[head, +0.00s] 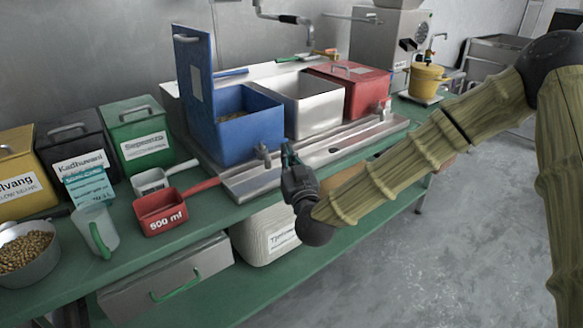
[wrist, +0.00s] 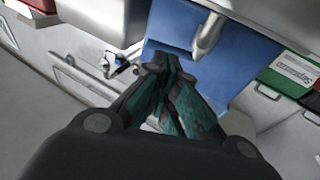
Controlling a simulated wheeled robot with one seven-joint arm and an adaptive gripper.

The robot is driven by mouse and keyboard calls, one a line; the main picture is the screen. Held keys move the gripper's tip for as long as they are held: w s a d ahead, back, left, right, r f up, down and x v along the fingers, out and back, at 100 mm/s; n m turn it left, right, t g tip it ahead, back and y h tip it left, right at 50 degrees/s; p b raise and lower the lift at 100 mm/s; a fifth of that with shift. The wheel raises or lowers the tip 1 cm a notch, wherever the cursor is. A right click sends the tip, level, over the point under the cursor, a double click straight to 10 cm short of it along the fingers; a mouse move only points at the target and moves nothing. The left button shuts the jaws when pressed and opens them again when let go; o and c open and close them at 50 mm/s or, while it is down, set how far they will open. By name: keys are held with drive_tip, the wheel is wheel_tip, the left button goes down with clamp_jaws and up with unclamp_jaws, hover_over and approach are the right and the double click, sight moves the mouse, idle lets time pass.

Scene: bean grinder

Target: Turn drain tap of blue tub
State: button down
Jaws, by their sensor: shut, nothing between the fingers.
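The blue tub (head: 250,135) stands with its lid (head: 195,75) raised and holds beans. Its small grey drain tap (head: 263,152) sticks out low on the front. My gripper (head: 288,150) is shut and empty, close to the right of the tap in the head view; I cannot tell whether they touch. In the wrist view my closed fingers (wrist: 166,66) point at the blue tub front (wrist: 245,60). A grey tap-like spout (wrist: 208,35) shows beside the fingertips, apart from them in the picture.
A steel tub (head: 310,105) and a red tub (head: 350,85) stand right of the blue one, above a metal drip tray (head: 330,148). A red scoop (head: 162,212) and a green bin (head: 140,140) are to the left. Another tap (wrist: 118,66) shows in the wrist view.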

sight(277, 141)
drive_tip(key=shift+x, duration=2.15)
